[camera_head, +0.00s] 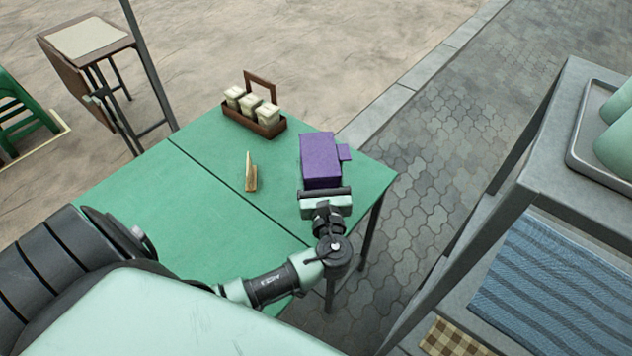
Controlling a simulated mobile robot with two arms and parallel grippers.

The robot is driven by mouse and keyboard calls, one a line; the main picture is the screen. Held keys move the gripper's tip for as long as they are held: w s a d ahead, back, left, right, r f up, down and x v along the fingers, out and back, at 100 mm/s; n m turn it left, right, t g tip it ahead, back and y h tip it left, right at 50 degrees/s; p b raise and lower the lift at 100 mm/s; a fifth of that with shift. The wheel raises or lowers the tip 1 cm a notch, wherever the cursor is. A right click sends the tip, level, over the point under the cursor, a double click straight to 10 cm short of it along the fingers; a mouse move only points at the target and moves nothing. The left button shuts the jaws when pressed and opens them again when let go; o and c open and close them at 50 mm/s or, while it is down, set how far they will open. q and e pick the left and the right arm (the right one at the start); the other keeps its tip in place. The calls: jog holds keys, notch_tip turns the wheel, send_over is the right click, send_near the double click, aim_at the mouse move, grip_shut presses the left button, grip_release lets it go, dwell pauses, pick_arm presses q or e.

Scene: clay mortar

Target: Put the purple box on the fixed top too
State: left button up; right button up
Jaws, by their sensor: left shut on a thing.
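The purple box (320,158) is over the right part of the green table (150,195), with a small purple tab on its right side. My left gripper (325,192) is at the near side of the box and shut on it. The fingers are mostly hidden by the gripper body and the box. I cannot tell whether the box rests on the table or is slightly raised. A dark seam runs across the green top, dividing it into two parts. My right gripper is not in view.
A brown caddy (268,127) with several pale-lidded jars stands at the table's back edge. A small wooden holder (251,175) stands left of the box. A grey shelf unit (540,170) with a tray and a striped blue cloth is at the right. The table's left part is clear.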

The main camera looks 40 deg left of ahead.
pick_arm(q)
notch_tip(320, 180, down, 6)
jog(key=shift+f+b, duration=0.2)
jog(key=shift+b, duration=0.25)
jog(key=shift+f+b, duration=0.4)
jog(key=shift+f, duration=1.6)
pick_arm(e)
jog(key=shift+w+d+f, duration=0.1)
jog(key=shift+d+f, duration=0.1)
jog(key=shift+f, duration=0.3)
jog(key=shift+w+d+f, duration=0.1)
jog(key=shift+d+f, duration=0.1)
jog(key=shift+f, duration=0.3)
pick_arm(q)
jog(key=o, duration=1.7)
jog(key=shift+f, duration=0.1)
jog(key=shift+s+d, duration=0.2)
jog(key=shift+s, duration=0.1)
jog(key=b+v, duration=0.1)
jog(key=v, duration=1)
jog(key=shift+s+d, duration=0.15)
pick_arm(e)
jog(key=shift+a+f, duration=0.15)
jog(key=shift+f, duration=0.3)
